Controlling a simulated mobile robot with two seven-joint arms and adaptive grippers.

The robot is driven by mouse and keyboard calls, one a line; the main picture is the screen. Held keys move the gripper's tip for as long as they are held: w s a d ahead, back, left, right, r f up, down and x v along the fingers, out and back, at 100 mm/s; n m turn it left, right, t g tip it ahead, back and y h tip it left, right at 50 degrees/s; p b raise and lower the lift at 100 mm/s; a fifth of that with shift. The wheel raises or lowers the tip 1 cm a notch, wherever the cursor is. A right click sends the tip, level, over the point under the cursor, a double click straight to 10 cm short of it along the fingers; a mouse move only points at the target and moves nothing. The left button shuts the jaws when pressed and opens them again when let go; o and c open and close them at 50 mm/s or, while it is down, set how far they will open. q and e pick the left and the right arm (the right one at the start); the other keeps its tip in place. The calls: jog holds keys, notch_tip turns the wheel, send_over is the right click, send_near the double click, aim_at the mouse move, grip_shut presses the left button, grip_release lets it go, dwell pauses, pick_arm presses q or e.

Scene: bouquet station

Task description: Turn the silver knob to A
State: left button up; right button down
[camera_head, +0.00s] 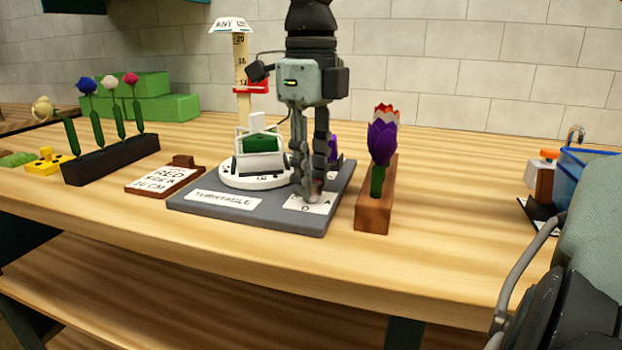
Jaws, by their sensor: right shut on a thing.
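The grey turntable base (310,226) stands on the wooden table, with a white label reading TURNTABLE. At its front right corner is a white dial plate (325,206) with faint letters. My right gripper (309,190) comes down from above, fingers pointing down at this plate. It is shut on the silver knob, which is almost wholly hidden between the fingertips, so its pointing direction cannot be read. The white round turntable disc (232,178) carries a white holder with a green block. My left gripper is not in view.
A wooden block with purple and red tulips (375,210) stands close to the right of the base. A height post (242,80) stands behind. A sign (166,178) and dark flower rack (110,160) lie left. A blue bin (580,180) is far right.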

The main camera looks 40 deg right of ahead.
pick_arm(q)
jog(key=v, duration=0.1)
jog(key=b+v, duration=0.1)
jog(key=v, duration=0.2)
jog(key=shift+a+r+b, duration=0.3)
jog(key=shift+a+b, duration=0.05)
pick_arm(e)
jog(key=m, duration=0.5)
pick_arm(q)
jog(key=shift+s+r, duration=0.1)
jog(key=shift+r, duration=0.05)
pick_arm(e)
jog(key=shift+r+m, duration=0.1)
jog(key=shift+m, duration=0.2)
jog(key=c, duration=1.2)
grip_release()
notch_tip(320, 180, up, 12)
